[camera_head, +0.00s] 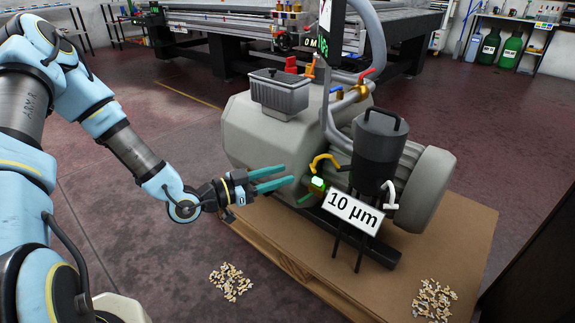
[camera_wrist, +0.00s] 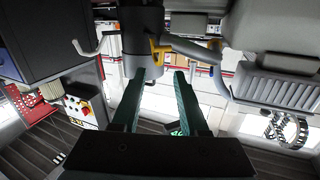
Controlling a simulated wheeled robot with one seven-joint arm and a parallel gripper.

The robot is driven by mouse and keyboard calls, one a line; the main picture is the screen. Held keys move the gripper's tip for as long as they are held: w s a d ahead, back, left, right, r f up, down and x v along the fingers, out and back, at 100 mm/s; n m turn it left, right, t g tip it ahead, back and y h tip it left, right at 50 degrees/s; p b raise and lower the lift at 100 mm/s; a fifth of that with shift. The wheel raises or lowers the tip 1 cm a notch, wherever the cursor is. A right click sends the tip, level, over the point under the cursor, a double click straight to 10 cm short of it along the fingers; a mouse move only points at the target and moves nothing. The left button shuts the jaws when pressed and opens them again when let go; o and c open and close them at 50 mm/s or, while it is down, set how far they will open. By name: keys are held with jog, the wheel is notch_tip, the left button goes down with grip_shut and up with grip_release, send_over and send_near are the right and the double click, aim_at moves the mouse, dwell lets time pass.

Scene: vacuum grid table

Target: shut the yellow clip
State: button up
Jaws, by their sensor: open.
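The yellow clip (camera_head: 324,160) is a curved lever on the left side of the dark canister (camera_head: 378,150). It juts out to the left in an arch, with its free end standing away from the canister. In the wrist view the yellow clip (camera_wrist: 158,48) shows just beyond my fingertips, near the canister (camera_wrist: 141,30). My gripper (camera_head: 288,174) is open and empty, with two teal fingers pointing right. It is a short way left of the clip and slightly lower, apart from it. The wrist view shows the gap between the fingers (camera_wrist: 166,72) empty.
A white clip (camera_head: 390,196) hangs on the canister's right side. A green fitting (camera_head: 317,184) and a "10 µm" sign (camera_head: 353,212) sit below the yellow clip. The large grey tank (camera_head: 262,130) is behind my fingers. Wood-chip piles (camera_head: 231,281) lie on the floor and pallet.

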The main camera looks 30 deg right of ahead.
aim_at(315, 161)
jog(key=d, duration=1)
jog(key=shift+s+d+r, duration=0.1)
jog(key=shift+s+d, duration=0.25)
jog(key=shift+d, duration=0.05)
grip_shut()
dwell(1.0)
